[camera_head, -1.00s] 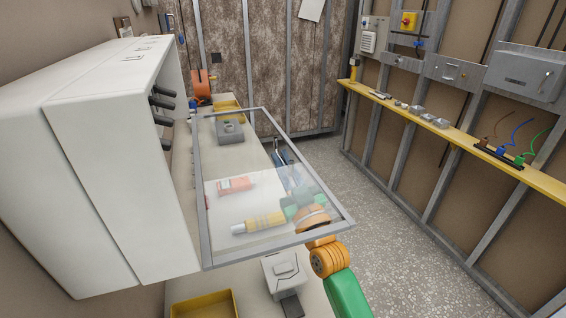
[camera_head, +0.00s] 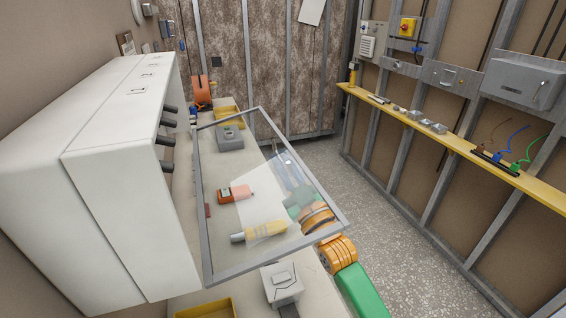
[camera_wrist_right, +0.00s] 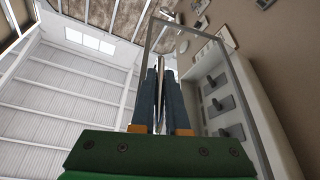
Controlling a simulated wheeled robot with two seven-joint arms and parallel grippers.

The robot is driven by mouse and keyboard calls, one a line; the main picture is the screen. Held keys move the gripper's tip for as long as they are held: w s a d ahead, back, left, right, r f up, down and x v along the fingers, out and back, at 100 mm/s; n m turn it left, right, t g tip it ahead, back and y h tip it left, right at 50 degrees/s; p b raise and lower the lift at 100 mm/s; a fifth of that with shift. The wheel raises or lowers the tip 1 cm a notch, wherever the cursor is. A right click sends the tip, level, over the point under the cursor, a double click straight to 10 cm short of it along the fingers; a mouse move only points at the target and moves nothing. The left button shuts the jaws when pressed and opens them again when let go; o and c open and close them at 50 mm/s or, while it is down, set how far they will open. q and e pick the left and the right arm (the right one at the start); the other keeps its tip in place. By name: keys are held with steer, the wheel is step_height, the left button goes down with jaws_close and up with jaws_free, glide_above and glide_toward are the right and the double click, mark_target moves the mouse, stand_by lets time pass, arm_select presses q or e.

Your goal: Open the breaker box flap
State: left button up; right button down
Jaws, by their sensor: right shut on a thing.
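The white breaker box (camera_head: 125,205) is on the wall at the left in the head view, with a row of dark switches on its open face. Its flap, a clear pane in a grey frame (camera_head: 247,268), stands out from the box over the counter. It also shows in the right wrist view (camera_wrist_right: 246,92), beside the switches. My right gripper (camera_head: 287,166) is seen partly through the pane, near the flap's outer side. In the wrist view its fingers (camera_wrist_right: 161,75) are closed on a thin edge of the flap; the exact contact is hard to see. My left gripper is not in view.
Below the flap, the counter holds a red device (camera_head: 236,194), a yellow-and-grey tool (camera_head: 259,232), a grey box (camera_head: 281,284) and a yellow bin (camera_head: 207,308). A yellow shelf (camera_head: 455,143) runs along the right wall. The floor (camera_head: 390,215) between is clear.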

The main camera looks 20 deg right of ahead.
steer(key=c, duration=0.9)
jaws_free()
steer(key=shift+f, duration=0.1)
steer(key=b+v, duration=0.2)
steer(key=v, duration=0.5)
steer(key=shift+a, duration=0.1)
steer(key=b+v, duration=0.1)
steer(key=v, duration=0.7)
steer(key=shift+s+a+b, duration=0.1)
steer(key=shift+b, duration=0.25)
